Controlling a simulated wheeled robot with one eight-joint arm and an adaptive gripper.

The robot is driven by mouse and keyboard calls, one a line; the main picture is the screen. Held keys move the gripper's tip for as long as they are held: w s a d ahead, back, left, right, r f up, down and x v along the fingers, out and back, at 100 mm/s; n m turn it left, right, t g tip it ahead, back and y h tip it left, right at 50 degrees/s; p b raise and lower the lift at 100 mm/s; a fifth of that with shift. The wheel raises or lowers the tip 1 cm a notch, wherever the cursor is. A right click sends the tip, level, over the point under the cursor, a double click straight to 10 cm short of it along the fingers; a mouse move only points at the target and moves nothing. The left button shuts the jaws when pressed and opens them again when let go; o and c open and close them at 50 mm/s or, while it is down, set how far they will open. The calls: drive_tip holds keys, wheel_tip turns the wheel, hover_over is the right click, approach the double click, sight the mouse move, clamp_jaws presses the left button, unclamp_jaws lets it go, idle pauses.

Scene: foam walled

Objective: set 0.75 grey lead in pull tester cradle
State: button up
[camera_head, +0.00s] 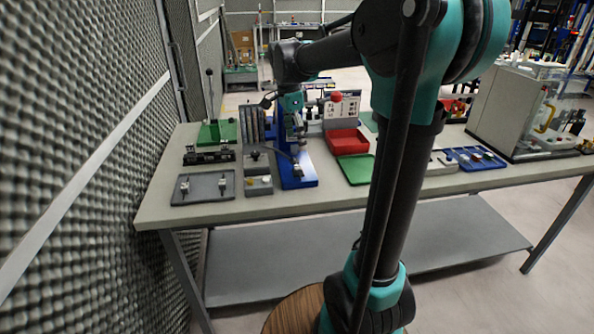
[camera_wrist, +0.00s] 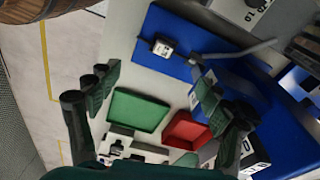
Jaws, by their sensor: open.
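A grey lead (camera_wrist: 235,53) stretches over a blue base plate (camera_wrist: 208,43) in the wrist view. A small white-and-black block (camera_wrist: 162,47) sits on that plate near the lead's left end; I cannot tell whether they are joined. In the head view the lead crosses the front of a blue upright bench device (camera_head: 297,175), which looks like the pull tester. Its cradle cannot be made out clearly. My gripper (camera_head: 291,122) is above and at this device, partly blending with it. In the wrist view my gripper (camera_wrist: 152,76) has its fingers wide apart with nothing between them.
A red bin (camera_head: 347,142) and green tray (camera_head: 357,169) stand right of the device. A dark tray (camera_head: 202,188) with small parts, a black fixture (camera_head: 208,156) and a green-based lever tool (camera_head: 216,134) stand left. A blue tray (camera_head: 470,159) lies farther right. My arm hides the table's middle.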

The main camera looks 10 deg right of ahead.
sight(299, 168)
drive_tip(key=f, duration=0.7)
drive_tip(key=d+f, duration=0.1)
drive_tip(key=f, duration=0.2)
drive_tip(key=shift+f, duration=0.25)
drive_tip(key=shift+c, duration=0.6)
drive_tip(key=c, duration=0.8)
drive_tip(key=shift+c, duration=0.3)
